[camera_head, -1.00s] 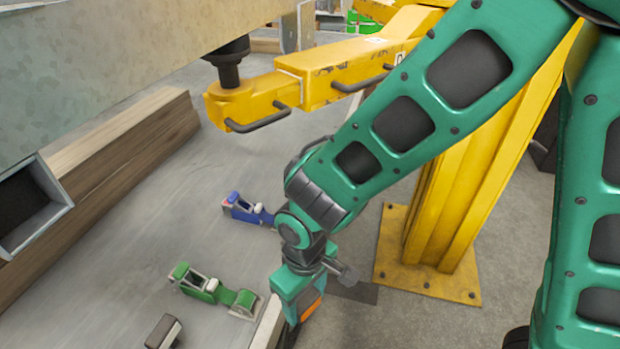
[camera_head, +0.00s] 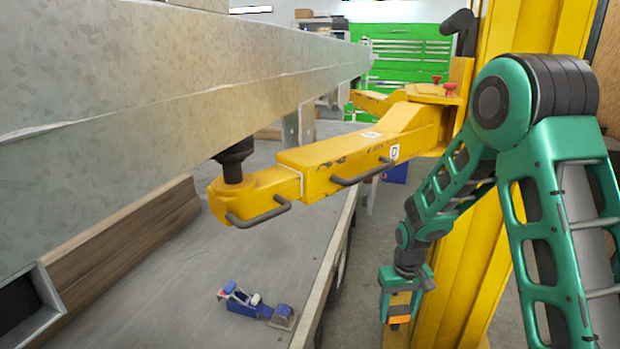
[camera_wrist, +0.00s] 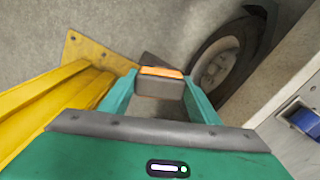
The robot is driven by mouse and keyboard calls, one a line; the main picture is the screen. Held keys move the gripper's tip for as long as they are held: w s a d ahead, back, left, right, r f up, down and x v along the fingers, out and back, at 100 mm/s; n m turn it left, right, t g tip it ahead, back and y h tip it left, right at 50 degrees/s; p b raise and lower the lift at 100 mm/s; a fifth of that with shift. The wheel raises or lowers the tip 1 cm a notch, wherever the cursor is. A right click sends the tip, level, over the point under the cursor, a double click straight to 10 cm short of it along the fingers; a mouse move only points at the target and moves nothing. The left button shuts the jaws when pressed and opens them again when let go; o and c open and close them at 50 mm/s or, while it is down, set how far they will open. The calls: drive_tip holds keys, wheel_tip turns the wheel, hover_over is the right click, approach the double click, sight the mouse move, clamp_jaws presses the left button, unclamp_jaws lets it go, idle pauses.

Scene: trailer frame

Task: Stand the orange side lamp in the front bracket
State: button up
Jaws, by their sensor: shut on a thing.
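My gripper (camera_head: 402,290) hangs low in front of the yellow lift column, to the right of the grey table. It is shut on the orange side lamp (camera_head: 400,319), which shows as an orange block with a dark part. In the wrist view the lamp (camera_wrist: 161,72) sits between the two teal fingers (camera_wrist: 158,92), orange face away from the camera, grey body nearer. Grey plates (camera_head: 300,125) hang below the trailer frame (camera_head: 150,80); I cannot tell whether one of them is the front bracket.
A yellow lift arm (camera_head: 345,160) reaches from the column under the frame. A wooden beam (camera_head: 130,240) lies at left. The wrist view shows a black wheel (camera_wrist: 225,55) beyond the lamp.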

drive_tip(key=w+d+m, duration=0.1)
drive_tip(key=w+d, duration=0.1)
drive_tip(key=d, duration=0.3)
drive_tip(key=s+a+r+n, duration=0.25)
drive_tip(key=s+a, duration=0.55)
drive_tip(key=a, duration=0.4)
drive_tip(key=s+a+r+n, duration=0.1)
drive_tip(key=s+a+n, duration=0.3)
drive_tip(key=s+a, duration=0.65)
drive_tip(key=s+a+r+n, duration=0.1)
drive_tip(key=s+a+n, duration=0.2)
drive_tip(key=s, duration=0.9)
drive_tip(key=s+a+r+n, duration=0.1)
drive_tip(key=s+a+n, duration=0.3)
drive_tip(key=s, duration=0.8)
drive_tip(key=shift+s+a+r, duration=0.25)
drive_tip(key=shift+a, duration=0.2)
